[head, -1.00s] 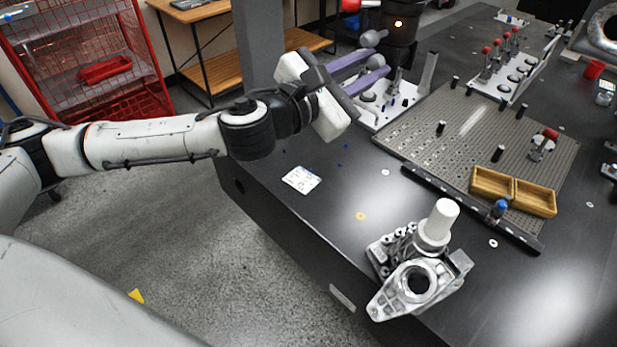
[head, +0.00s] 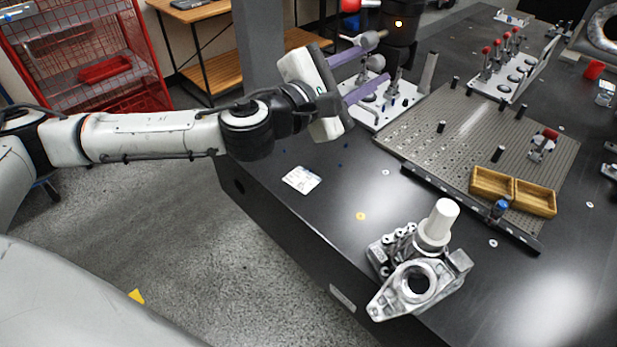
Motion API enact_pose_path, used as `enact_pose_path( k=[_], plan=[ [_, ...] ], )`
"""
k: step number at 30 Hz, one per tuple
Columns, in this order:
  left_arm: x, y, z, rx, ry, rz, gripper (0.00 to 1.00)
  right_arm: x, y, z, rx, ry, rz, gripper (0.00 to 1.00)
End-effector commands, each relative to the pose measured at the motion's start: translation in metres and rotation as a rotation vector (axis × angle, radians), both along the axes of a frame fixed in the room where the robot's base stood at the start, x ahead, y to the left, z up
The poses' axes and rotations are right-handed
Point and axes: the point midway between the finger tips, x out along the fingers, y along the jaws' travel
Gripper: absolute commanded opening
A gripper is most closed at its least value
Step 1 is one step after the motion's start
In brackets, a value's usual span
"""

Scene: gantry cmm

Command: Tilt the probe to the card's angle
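My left gripper (head: 386,55) is at the top centre of the head view. Its two purple fingers are spread apart. Grey rounded knobs (head: 375,62) show between and beside the fingers; I cannot tell whether the fingers touch them. Just behind is a dark cylindrical unit (head: 400,28) with a small glowing light, cut off by the top edge; it may be the probe's head, but I cannot tell its angle. A white printed card (head: 302,180) lies flat on the dark table, its text too small to read. My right gripper is out of view.
A metal casting with a white cylinder (head: 438,222) stands at the table's front. A perforated plate (head: 470,130) carries small posts and wooden trays (head: 492,184). A plate with red-topped clamps (head: 505,75) is behind. The table (head: 330,215) is clear around the card.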

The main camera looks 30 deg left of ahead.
Motion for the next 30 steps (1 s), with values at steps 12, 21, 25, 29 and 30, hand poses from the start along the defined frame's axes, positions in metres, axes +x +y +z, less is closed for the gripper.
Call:
enact_pose_path(
  k=[12,21,25,29,30],
  plan=[
    [-0.032,0.012,-0.001,-0.001,0.002,0.000,0.34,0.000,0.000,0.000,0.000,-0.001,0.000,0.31],
    [-0.059,0.022,-0.001,-0.001,0.002,0.000,0.34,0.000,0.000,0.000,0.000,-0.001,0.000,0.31],
    [-0.065,0.024,0.000,-0.001,0.001,-0.001,0.34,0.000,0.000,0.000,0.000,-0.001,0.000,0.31],
    [-0.066,0.024,0.000,-0.002,0.001,0.000,0.34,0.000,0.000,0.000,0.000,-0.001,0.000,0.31],
    [-0.066,0.024,0.000,-0.002,0.001,0.000,0.34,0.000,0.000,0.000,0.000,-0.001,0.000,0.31]
  ],
)
